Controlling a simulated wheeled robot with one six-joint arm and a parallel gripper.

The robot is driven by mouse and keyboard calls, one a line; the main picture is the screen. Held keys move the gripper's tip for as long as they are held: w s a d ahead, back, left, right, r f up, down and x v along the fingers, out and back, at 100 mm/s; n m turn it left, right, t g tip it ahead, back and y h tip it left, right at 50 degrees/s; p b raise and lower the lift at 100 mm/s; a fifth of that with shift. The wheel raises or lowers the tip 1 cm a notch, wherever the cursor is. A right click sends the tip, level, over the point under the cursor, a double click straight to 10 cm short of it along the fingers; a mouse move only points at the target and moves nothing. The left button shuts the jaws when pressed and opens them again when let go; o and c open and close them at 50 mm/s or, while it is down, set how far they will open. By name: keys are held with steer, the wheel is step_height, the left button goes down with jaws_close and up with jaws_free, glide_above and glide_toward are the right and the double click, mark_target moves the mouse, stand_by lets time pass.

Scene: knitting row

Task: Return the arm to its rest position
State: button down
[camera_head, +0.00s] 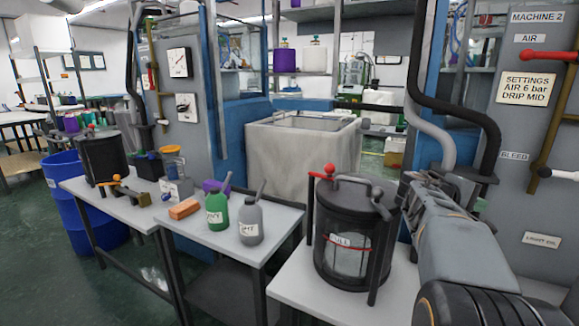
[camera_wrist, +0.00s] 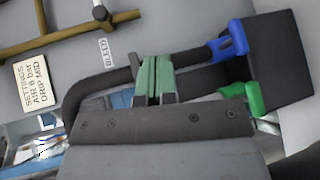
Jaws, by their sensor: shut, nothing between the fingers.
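My arm (camera_head: 450,240) rises from the lower right of the head view and reaches forward beside the grey panel of machine 2. Its far end is close to the right side of a black canister (camera_head: 345,258) labelled "FULL"; whether they touch is unclear. My gripper (camera_wrist: 157,80) shows in the wrist view as two green-padded fingers pressed together, with nothing between them. The fingertips are hard to make out in the head view.
In the wrist view, a dark hose (camera_wrist: 90,92), a blue handle (camera_wrist: 230,42) and a green handle (camera_wrist: 250,97) are near the fingers. Green (camera_head: 217,210) and grey (camera_head: 250,220) bottles stand on the middle table. Red lever (camera_head: 548,56) is on the right panel.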

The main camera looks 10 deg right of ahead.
steer(key=s+a+r+t+y+p, duration=0.1)
steer(key=s+a+r+y+p, duration=0.1)
steer(key=a+y+p, duration=0.3)
steer(key=s+a+r+t+y+p, duration=0.2)
steer(key=a+y+p, duration=0.3)
steer(key=a+p, duration=0.8)
steer(key=s+a+r+t+y+p, duration=0.1)
steer(key=s+a+r+y+p, duration=0.2)
steer(key=a+p, duration=0.5)
steer(key=a+r+y, duration=0.1)
steer(key=a+y, duration=0.1)
steer(key=a, duration=0.9)
steer(key=shift+a+r+t+p, duration=0.25)
steer(key=shift+r+t+p, duration=0.05)
steer(key=shift+r+p, duration=0.1)
steer(key=shift+d, duration=0.15)
